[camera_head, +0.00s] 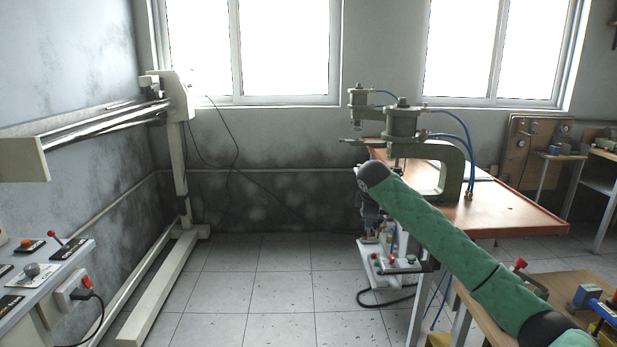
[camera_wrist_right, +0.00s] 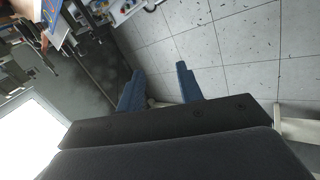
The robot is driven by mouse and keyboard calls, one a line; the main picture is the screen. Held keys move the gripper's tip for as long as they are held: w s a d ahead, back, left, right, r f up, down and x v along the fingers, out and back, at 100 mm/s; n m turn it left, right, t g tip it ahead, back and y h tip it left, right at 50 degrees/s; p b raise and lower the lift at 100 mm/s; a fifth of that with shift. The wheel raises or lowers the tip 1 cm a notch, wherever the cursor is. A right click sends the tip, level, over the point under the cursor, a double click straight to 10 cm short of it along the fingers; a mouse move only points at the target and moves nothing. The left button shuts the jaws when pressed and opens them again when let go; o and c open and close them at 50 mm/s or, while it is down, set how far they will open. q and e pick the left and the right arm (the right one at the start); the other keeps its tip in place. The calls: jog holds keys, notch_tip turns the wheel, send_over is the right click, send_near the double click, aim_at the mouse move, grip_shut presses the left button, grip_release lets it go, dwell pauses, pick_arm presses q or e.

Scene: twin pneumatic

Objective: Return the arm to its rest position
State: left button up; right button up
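My right arm (camera_head: 440,235), in a green sleeve, reaches from the lower right corner up to the middle of the head view. Its dark rounded joint (camera_head: 375,176) is in front of the pneumatic press (camera_head: 440,165) and the orange-topped table (camera_head: 510,212). In the right wrist view my right gripper (camera_wrist_right: 160,74) has its two blue fingers apart, with only floor visible between them. I cannot make out this gripper clearly in the head view. My left arm and gripper are not in view.
A control box (camera_head: 385,262) with coloured buttons sits low beside the table. A wooden bench (camera_head: 560,290) with small tools is at the lower right, close to my arm. A control panel (camera_head: 45,280) and a pale frame (camera_head: 165,270) stand at the left. Middle floor is clear.

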jog(key=s+a+f+m+t+y, duration=0.15)
jog(key=s+a+m, duration=0.3)
jog(key=s, duration=0.45)
jog(key=s+a+m+t+y, duration=0.1)
jog(key=s+a+m+t, duration=0.1)
jog(key=s+a+m, duration=0.45)
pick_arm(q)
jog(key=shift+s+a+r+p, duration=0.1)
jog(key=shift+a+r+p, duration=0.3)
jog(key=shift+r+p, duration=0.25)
pick_arm(e)
jog(key=s+d+f+g, duration=0.2)
jog(key=s+f, duration=0.9)
jog(key=s, duration=0.5)
jog(key=s+d+f+m+g, duration=0.1)
jog(key=s+d+f+g, duration=0.1)
jog(key=s+f, duration=1)
jog(key=s+d+f+m+g, duration=0.1)
jog(key=s+d+f+g, duration=0.1)
jog(key=s+f, duration=1)
jog(key=s+g, duration=0.1)
jog(key=s, duration=0.9)
jog(key=shift+d+g, duration=0.15)
jog(key=shift+g, duration=0.2)
